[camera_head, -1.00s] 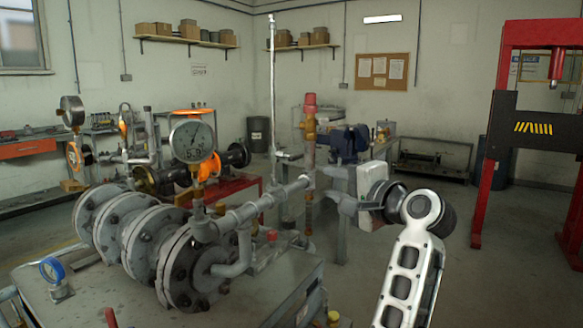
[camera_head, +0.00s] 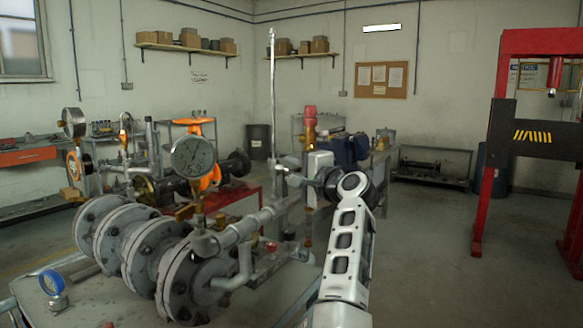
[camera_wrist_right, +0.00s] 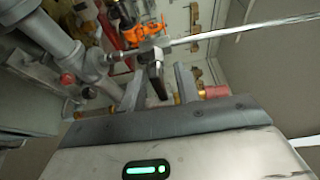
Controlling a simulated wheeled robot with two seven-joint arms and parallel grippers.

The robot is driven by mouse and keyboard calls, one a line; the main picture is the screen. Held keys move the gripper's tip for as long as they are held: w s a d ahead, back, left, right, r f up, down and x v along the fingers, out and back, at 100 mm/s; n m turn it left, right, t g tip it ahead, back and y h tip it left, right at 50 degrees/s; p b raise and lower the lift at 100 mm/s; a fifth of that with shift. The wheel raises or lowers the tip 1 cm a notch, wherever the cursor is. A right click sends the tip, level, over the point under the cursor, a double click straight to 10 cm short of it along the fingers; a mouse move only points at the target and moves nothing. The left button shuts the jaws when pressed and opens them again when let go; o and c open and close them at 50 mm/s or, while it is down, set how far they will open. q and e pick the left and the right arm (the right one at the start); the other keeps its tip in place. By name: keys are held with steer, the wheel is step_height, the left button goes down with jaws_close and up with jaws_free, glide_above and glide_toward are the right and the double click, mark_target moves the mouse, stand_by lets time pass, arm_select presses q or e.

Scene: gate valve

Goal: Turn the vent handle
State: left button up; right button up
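The vent handle is a short dark lever at the foot of a tall, thin vertical pipe (camera_head: 273,90). In the right wrist view the lever (camera_wrist_right: 157,80) points toward my right gripper (camera_wrist_right: 158,91). The two grey fingers are apart, one on each side of the lever, and a gap shows beside it. I cannot tell whether either finger touches it. In the head view my right gripper (camera_head: 292,178) reaches in from the right to the pipe's foot, and its fingers partly hide the lever. My left gripper is not in view.
Large bolted flanges (camera_head: 190,280) and a pressure gauge (camera_head: 192,157) stand left of the gripper. A red-capped brass fitting (camera_head: 310,118) rises close beside my right gripper. A red press frame (camera_head: 490,190) stands at the right. The floor between is clear.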

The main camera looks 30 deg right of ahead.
steer(key=shift+w, duration=0.65)
jaws_close()
